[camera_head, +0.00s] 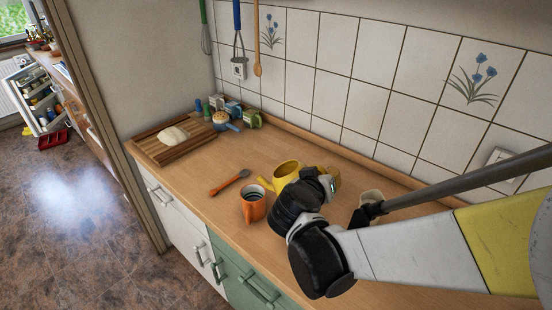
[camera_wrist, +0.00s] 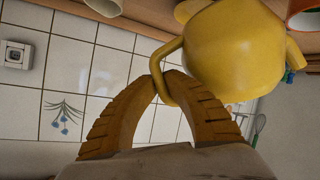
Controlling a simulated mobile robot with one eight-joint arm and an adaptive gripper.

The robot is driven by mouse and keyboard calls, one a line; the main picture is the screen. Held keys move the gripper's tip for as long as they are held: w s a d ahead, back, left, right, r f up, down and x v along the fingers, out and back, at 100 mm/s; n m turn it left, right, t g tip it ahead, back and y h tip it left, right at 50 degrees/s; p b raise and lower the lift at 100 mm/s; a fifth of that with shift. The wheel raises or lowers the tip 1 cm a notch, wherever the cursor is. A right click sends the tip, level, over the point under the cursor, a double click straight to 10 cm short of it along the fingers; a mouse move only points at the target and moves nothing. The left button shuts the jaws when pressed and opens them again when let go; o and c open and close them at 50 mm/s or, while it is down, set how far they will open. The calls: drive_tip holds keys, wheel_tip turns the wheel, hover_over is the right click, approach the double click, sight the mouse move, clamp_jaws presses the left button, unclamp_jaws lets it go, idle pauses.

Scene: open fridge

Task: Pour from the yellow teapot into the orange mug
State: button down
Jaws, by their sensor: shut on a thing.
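The yellow teapot (camera_head: 286,169) is on or just above the wooden counter, its spout pointing left towards the orange mug; I cannot tell whether its base touches the wood. In the wrist view the teapot (camera_wrist: 240,50) fills the upper right. My gripper (camera_wrist: 163,88) is shut on the teapot's handle loop. In the head view my gripper (camera_head: 328,180) is at the teapot's right side, partly hidden by my wrist. The orange mug (camera_head: 254,208) stands upright on the counter, in front and left of the teapot. Its rim (camera_wrist: 304,20) shows at the wrist view's top right corner.
An orange spoon (camera_head: 229,183) lies left of the mug. A cream cup (camera_head: 371,197) stands right of my gripper. Bread (camera_head: 173,136) on a wooden board (camera_head: 148,148), a blue-handled pot (camera_head: 222,120) and small containers are further left. The tiled wall (camera_head: 345,70) rises behind.

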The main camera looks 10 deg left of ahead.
drive_tip(key=shift+w+a+r+n, duration=0.1)
drive_tip(key=shift+a+r+n, duration=0.2)
drive_tip(key=shift+a+n, duration=0.1)
drive_tip(key=shift+a+r+h, duration=0.1)
drive_tip(key=shift+a+h, duration=0.05)
drive_tip(key=shift+h, duration=0.25)
idle(0.5)
drive_tip(key=shift+d, duration=0.2)
drive_tip(key=shift+a, duration=0.3)
idle(0.9)
drive_tip(key=shift+a+r+n, duration=0.1)
drive_tip(key=shift+r+n, duration=0.1)
drive_tip(key=shift+n, duration=0.2)
